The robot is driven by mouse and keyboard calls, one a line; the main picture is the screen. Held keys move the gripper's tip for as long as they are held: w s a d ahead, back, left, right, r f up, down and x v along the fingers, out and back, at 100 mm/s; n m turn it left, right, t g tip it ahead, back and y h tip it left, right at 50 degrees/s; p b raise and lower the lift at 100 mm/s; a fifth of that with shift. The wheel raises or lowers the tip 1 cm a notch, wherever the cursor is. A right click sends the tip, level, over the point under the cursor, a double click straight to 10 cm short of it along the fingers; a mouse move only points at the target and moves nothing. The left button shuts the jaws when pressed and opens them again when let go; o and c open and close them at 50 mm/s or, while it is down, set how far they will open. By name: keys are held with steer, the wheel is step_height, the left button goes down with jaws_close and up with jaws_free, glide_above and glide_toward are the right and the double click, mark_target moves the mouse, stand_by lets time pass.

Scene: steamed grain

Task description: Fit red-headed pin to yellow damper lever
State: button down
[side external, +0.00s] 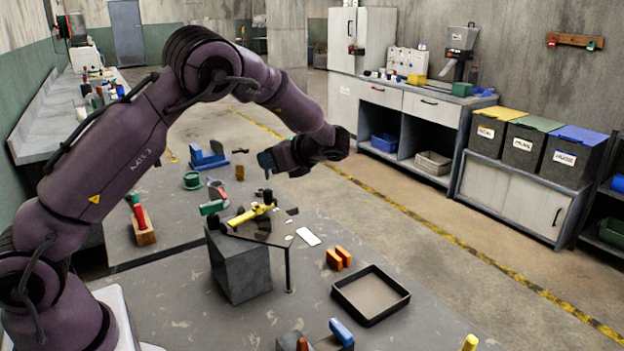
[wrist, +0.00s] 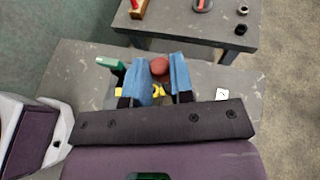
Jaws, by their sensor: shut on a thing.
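The yellow damper lever (side external: 250,216) lies on top of a grey block (side external: 240,265) in the side view. In the wrist view, bits of the yellow lever (wrist: 129,92) show beside and between my fingers. My gripper (side external: 266,163) is above the lever, apart from it. In the wrist view, the round red head of the pin (wrist: 159,67) shows between the blue fingers of my gripper (wrist: 166,78), which is shut on the pin. The pin's shank is hidden in the wrist view, and I cannot make it out clearly in the side view.
A green piece (side external: 212,207) stands beside the lever. A black tray (side external: 370,295), orange blocks (side external: 339,258) and a white card (side external: 308,236) lie to the right. A wooden block with a red handle (side external: 140,220) stands on the table at left.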

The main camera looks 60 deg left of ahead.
steer(key=shift+n+g+h, duration=0.3)
steer(key=shift+n+g, duration=0.5)
steer(key=shift+g, duration=0.1)
steer(key=shift+s+d+f, duration=0.15)
steer(key=shift+s+f, duration=0.6)
steer(key=shift+f, duration=0.35)
steer(key=shift+s+d+f, duration=0.1)
steer(key=shift+s+f, duration=0.65)
steer(key=shift+f, duration=0.3)
steer(key=shift+f, duration=0.25)
steer(key=shift+f, duration=0.25)
steer(key=shift+f, duration=1.2)
